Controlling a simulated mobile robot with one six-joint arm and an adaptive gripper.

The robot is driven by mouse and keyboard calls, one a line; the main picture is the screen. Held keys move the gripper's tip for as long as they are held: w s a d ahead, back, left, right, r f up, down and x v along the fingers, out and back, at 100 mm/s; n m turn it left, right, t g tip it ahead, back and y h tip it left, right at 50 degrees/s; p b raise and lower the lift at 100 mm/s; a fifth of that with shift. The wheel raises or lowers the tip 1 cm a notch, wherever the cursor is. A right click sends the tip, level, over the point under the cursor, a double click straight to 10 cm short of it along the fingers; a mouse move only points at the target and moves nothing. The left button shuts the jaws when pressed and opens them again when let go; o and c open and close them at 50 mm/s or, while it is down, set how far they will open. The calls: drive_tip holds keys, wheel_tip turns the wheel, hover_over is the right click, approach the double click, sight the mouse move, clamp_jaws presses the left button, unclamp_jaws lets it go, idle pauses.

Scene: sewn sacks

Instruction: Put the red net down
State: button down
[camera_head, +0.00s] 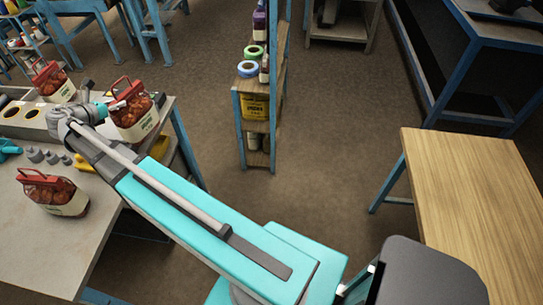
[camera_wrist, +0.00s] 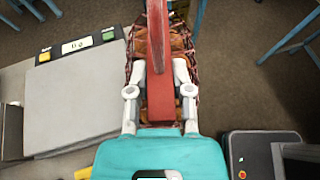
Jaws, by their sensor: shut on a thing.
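My gripper (camera_head: 113,106) is at the far right end of the left-hand table (camera_head: 75,255). It is shut on the red handle band of a red net (camera_head: 135,118) with brownish-orange contents and a pale label. In the wrist view the fingers (camera_wrist: 159,100) clasp the red band from both sides, and the net (camera_wrist: 183,48) hangs out beyond them. The net looks upright near the table's far right edge. I cannot tell whether its base touches anything. Two similar nets stand on the table: one behind left (camera_head: 54,84), one in front (camera_head: 58,195).
A grey machine with a small display (camera_wrist: 92,42) is left of the net in the wrist view; a dark box (camera_wrist: 250,150) is at lower right. Small grey weights (camera_head: 50,157) stand on the table. A blue-framed shelf (camera_head: 259,110) and a bare wooden table (camera_head: 470,190) stand to the right.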

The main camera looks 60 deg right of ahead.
sight(139, 129)
drive_tip(key=shift+n+t, duration=0.6)
drive_tip(key=s+f+b, duration=0.4)
drive_tip(key=s+f, duration=0.1)
drive_tip(key=s+a+f+b, duration=0.1)
drive_tip(key=s+f+b, duration=0.1)
drive_tip(key=shift+s+f+b, duration=0.15)
drive_tip(key=shift+f+b, duration=0.05)
drive_tip(key=shift+b, duration=0.15)
